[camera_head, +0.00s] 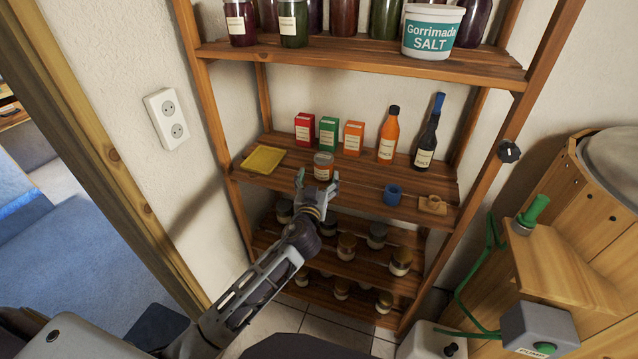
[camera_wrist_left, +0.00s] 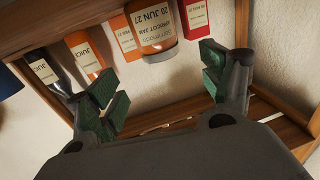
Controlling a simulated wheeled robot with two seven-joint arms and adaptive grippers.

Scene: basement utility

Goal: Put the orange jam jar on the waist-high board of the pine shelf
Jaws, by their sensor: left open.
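The orange jam jar (camera_head: 323,167) has a pale label and stands upright near the front of the middle board (camera_head: 360,190) of the pine shelf. It also shows, upside down, in the left wrist view (camera_wrist_left: 155,35), its label reading apricot jam. My left gripper (camera_head: 317,190) is just in front of the jar, at the board's front edge. Its green-padded fingers (camera_wrist_left: 155,85) are spread wide in the left wrist view, with nothing between them; the jar is beyond the tips and looks apart from them. My right gripper is not in view.
A yellow cloth (camera_head: 263,159) lies left of the jar. Red, green and orange boxes (camera_head: 354,138), an orange bottle (camera_head: 388,137) and a dark bottle (camera_head: 427,140) stand behind. A blue cup (camera_head: 393,194) is to the right. Jars fill lower boards; the upper board (camera_head: 350,55) is overhead.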

